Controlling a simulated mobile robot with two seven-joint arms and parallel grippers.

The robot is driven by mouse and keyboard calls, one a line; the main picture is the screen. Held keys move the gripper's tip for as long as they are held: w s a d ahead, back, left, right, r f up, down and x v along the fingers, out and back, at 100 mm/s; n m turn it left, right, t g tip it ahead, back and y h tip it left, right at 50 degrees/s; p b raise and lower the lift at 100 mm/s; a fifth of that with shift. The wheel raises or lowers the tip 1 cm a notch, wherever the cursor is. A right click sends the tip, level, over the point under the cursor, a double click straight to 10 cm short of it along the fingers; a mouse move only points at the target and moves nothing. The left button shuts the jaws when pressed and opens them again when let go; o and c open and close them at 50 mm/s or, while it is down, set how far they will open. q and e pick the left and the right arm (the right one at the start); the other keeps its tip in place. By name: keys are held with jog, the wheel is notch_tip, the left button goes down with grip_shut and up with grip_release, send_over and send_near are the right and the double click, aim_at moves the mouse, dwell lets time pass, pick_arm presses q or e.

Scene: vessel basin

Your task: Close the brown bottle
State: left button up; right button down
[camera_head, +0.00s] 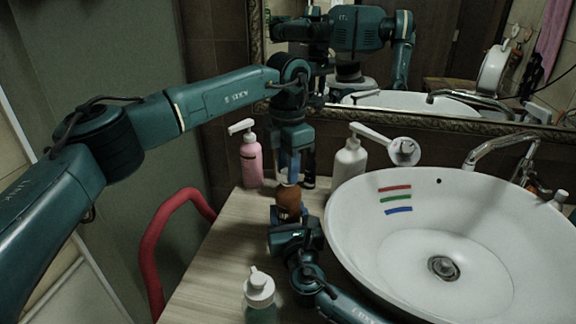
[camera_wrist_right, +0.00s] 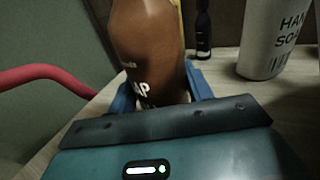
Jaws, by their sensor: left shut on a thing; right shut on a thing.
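The brown bottle (camera_head: 288,202) stands upright at the left of the basin. My right gripper (camera_head: 288,218) is shut on its body from the front; in the right wrist view the bottle (camera_wrist_right: 150,50) sits between the blue fingers (camera_wrist_right: 160,96), and its top is cut off. My left gripper (camera_head: 289,168) points down right above the bottle. It is shut on a small pale piece, likely the cap (camera_head: 286,182), mostly hidden by the fingers. I cannot tell whether this piece touches the bottle's neck.
A pink pump bottle (camera_head: 251,160) and a white hand soap bottle (camera_head: 348,164) stand behind. A dark bottle (camera_wrist_right: 203,30) is between them. A white-topped pump bottle (camera_head: 260,290) is at the front. The basin (camera_head: 345,240) is close right, a red rail (camera_head: 152,250) left.

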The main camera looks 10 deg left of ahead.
pick_arm(q)
jog(key=m, duration=0.4)
jog(key=shift+m, duration=0.3)
jog(key=m, duration=0.8)
jog(key=shift+w+m, duration=0.1)
jog(key=shift+m, duration=0.3)
jog(key=m, duration=0.8)
jog(key=shift+m, duration=0.4)
jog(key=m, duration=0.4)
jog(key=shift+d, duration=0.1)
jog(key=m, duration=0.7)
jog(key=o, duration=0.9)
jog(key=shift+f, duration=0.1)
